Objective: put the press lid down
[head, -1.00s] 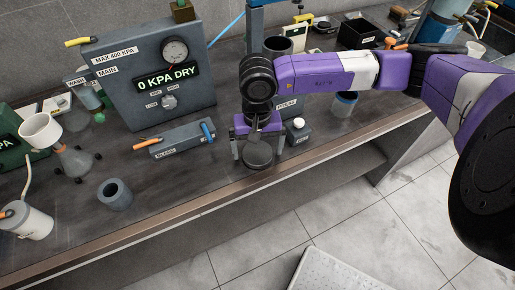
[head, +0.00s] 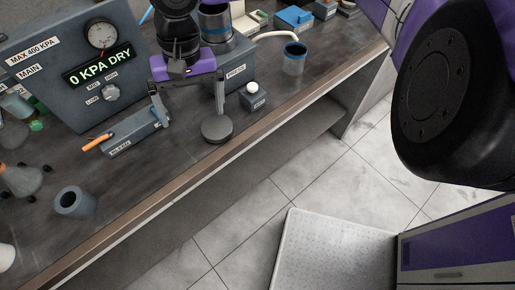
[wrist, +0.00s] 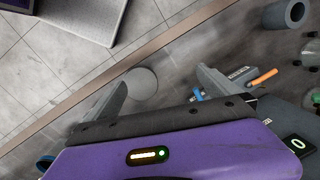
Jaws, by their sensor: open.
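The press lid, a dark grey round disc (head: 217,130), lies flat on the bench near its front edge. It also shows in the wrist view as a grey disc (wrist: 141,83) beyond my fingertips. My gripper (head: 190,110) is open and empty, above and behind the lid to its left in the head view. Its fingers (wrist: 162,85) stand wide apart and hold nothing; the right finger overlaps the lid's far edge in the head view. The press (head: 228,75), a grey labelled box with a cylinder on top, is partly hidden behind my gripper.
A white-capped bottle (head: 254,96) stands right of the lid. A blue-rimmed cup (head: 294,58) is farther right. The bleed block (head: 133,132) with its orange handle and the gauge panel (head: 80,65) are left. A grey hollow cylinder (head: 75,202) stands front left. Bench is clear between it and the lid.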

